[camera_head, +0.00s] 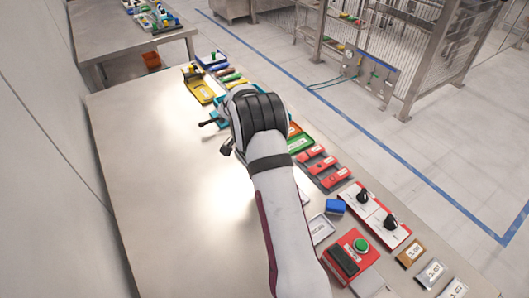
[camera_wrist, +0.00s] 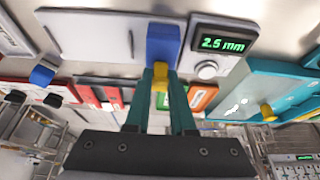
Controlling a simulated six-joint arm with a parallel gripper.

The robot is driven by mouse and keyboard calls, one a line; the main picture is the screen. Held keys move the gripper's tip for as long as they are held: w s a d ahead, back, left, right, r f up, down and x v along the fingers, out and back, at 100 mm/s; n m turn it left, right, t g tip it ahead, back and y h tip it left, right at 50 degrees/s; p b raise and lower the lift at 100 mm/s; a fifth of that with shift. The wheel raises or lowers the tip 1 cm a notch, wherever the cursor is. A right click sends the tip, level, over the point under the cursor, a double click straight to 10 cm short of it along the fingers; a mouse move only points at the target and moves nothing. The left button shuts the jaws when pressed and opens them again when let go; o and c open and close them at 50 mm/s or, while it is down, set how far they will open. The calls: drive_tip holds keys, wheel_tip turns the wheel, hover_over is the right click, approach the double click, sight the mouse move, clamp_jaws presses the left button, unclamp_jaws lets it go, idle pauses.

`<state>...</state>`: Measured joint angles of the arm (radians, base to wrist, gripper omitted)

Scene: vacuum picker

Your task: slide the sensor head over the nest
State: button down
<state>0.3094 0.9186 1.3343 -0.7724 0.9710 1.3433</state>
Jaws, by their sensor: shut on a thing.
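In the wrist view, a blue block (camera_wrist: 163,43), which looks like the sensor head, sits at the right end of a pale grey plate (camera_wrist: 100,36). A yellow knob (camera_wrist: 160,70) sticks out of the block toward me. My gripper (camera_wrist: 160,78) has two teal fingers shut on this knob. A display reading 2.5 mm (camera_wrist: 222,42) with a round white knob (camera_wrist: 206,69) stands right beside the block. I cannot make out the nest with certainty. In the head view my arm hides the fingers and this device.
A teal device (camera_wrist: 285,85) with a yellow knob (camera_wrist: 267,112) stands to the right in the wrist view. A small blue block (camera_head: 335,206) and a red box with a green button (camera_head: 355,254) lie right of my arm. The bench's left half (camera_head: 150,180) is clear.

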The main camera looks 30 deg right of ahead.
drive_tip(key=s, duration=1.1)
drive_tip(key=shift+s, duration=0.1)
drive_tip(key=c, duration=0.8)
unclamp_jaws()
drive_tip(key=shift+o, duration=0.2)
drive_tip(key=v, duration=1.6)
drive_tip(key=shift+a, duration=0.1)
